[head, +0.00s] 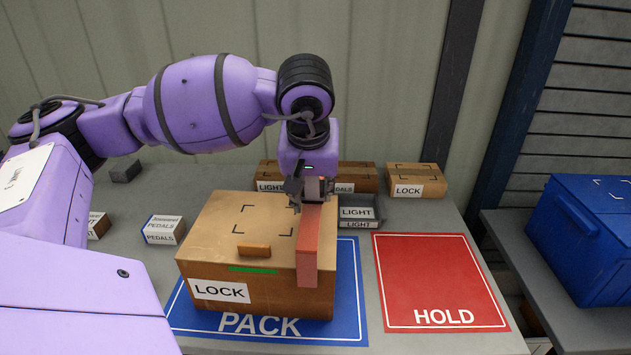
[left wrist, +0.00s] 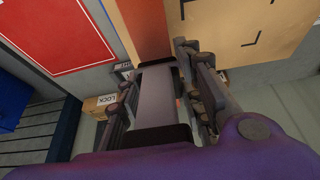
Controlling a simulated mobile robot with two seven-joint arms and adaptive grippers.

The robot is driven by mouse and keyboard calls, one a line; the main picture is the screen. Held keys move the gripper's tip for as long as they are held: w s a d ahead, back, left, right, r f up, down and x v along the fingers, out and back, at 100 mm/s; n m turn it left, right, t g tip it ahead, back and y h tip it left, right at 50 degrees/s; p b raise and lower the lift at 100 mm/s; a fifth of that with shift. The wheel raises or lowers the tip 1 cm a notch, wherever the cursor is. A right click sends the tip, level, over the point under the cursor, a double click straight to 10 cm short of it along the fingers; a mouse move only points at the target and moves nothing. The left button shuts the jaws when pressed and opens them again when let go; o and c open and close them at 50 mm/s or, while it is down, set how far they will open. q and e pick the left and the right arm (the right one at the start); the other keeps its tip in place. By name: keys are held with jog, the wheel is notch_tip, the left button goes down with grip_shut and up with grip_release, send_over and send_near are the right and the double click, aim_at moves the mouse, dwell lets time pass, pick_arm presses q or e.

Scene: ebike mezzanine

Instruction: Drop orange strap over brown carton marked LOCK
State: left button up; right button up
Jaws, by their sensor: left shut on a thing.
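The large brown carton marked LOCK (head: 215,245) stands on the blue PACK mat (head: 348,292). The orange strap (head: 309,250) hangs as a flat band from my left gripper (head: 312,192), over the carton's right side. Its lower end reaches down in front of the carton; I cannot tell whether it touches it. My left gripper is shut on the strap's upper end, above the carton's right edge. In the left wrist view the strap (left wrist: 152,30) runs out from between the fingers, beside the carton's top (left wrist: 245,28). My right gripper is not in view.
A small brown block (head: 253,250) lies on the carton near a green strip (head: 253,269). The red HOLD mat (head: 435,275) is empty. Smaller boxes, including another LOCK carton (head: 413,178) and a LIGHT tray (head: 358,211), stand behind. A blue bin (head: 590,240) is at right.

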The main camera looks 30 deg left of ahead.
aim_at(312, 205)
pick_arm(q)
jog(key=shift+f+b, duration=0.3)
jog(key=shift+f, duration=0.6)
notch_tip(312, 205, down, 2)
jog(key=shift+b, duration=0.5)
jog(key=shift+f, duration=0.4)
jog(key=shift+f+b, duration=0.15)
jog(key=shift+b, duration=0.2)
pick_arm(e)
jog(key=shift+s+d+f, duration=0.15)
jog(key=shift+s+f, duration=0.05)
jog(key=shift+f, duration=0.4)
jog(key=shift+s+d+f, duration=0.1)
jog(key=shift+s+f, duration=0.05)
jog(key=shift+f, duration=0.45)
pick_arm(q)
jog(key=shift+s+f, duration=0.1)
jog(key=shift+f, duration=0.05)
